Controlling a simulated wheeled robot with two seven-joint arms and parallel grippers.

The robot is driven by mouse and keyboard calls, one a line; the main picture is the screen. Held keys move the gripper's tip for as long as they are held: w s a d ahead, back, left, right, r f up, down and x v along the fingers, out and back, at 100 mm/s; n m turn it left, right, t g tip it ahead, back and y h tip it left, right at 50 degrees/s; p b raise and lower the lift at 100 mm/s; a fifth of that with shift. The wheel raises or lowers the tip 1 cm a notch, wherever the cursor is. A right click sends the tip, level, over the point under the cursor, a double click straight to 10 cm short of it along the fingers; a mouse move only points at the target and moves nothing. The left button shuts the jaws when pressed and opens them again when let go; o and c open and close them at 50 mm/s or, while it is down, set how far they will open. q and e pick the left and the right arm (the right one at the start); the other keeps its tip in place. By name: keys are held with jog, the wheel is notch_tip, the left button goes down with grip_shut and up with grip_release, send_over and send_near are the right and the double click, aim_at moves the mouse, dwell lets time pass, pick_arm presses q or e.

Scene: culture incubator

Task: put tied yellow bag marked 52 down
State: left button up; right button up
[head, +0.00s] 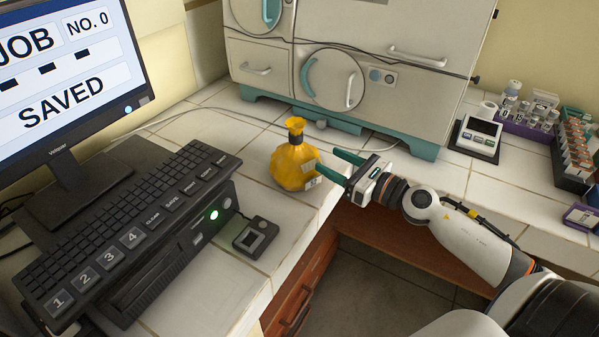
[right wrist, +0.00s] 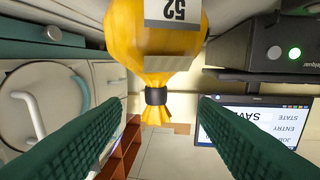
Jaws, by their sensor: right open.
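The tied yellow bag (head: 293,165) stands upright on the white tiled counter (head: 230,285), with a dark tie around its neck. In the right wrist view the bag (right wrist: 155,60) shows its white label marked 52, and its tied neck lies between the two green fingers. My right gripper (head: 340,165) is open at the right side of the bag in the head view. In the right wrist view the fingers (right wrist: 160,120) are spread wide, with gaps between them and the dark tie. My left gripper is in neither view.
A monitor (head: 70,85) reading SAVED, a black keyboard (head: 125,235) and a small black button box (head: 256,237) are left of the bag. The incubator (head: 345,60) stands behind. Racks of vials (head: 530,110) and a small white device (head: 477,138) are at the right.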

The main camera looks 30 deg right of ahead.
aim_at(301, 143)
jog(key=p+x, duration=0.2)
jog(key=x, duration=0.3)
jog(key=shift+w+r, duration=0.15)
jog(key=shift+w, duration=0.3)
jog(key=shift+w+a, duration=0.15)
jog(key=shift+w, duration=0.25)
jog(key=shift+w+a+p, duration=0.1)
jog(key=shift+w+p, duration=0.15)
jog(key=shift+p, duration=0.2)
jog(key=p+x, duration=0.1)
jog(key=x, duration=0.3)
jog(key=shift+w, duration=0.3)
grip_shut()
